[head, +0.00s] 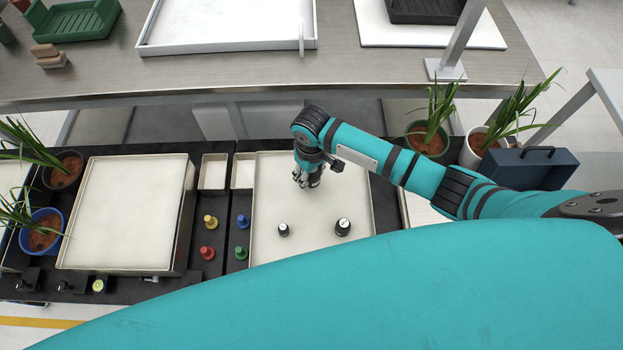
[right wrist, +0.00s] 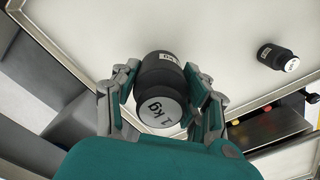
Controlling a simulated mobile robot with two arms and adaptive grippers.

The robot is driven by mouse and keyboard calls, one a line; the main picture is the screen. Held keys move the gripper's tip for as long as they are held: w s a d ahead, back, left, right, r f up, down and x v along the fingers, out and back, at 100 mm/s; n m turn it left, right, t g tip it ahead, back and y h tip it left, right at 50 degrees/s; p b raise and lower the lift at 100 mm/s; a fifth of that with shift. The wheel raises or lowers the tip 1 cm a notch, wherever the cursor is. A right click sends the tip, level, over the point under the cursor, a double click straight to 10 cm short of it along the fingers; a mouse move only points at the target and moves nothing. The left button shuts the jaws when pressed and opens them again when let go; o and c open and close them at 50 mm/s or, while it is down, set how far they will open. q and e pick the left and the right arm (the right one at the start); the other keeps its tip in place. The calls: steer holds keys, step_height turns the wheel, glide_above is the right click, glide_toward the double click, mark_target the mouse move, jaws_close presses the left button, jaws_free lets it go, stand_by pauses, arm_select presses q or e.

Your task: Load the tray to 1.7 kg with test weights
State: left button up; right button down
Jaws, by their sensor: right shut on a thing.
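A shallow light tray (head: 270,185) lies in the middle of the dark bench in the head view. A small black weight (head: 283,230) and a larger black weight (head: 343,227) with a pale top stand on it. My right gripper (head: 307,183) is over this tray, behind those two weights. In the right wrist view it is shut on a black weight (right wrist: 160,82) whose pale end reads "1 kg". I cannot tell whether the held weight touches the tray. Another black weight (right wrist: 270,54) stands apart from it there. My left gripper is not in view.
Another light tray (head: 125,215), empty, lies on the left. Yellow (head: 210,221), red (head: 207,253), blue (head: 242,221) and green (head: 241,253) knobs sit between the trays. Potted plants (head: 425,140) and a dark blue box (head: 530,170) stand at the right. A metal table (head: 350,75) lies behind.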

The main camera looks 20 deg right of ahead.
mark_target(311, 180)
steer(key=shift+f, duration=1.35)
steer(key=c, duration=0.7)
jaws_free()
steer(key=shift+f, duration=0.2)
steer(key=shift+o, duration=0.2)
steer(key=shift+s, duration=0.1)
step_height(311, 180, up, 12)
steer(key=shift+r+p, duration=0.15)
steer(key=shift+p, duration=0.15)
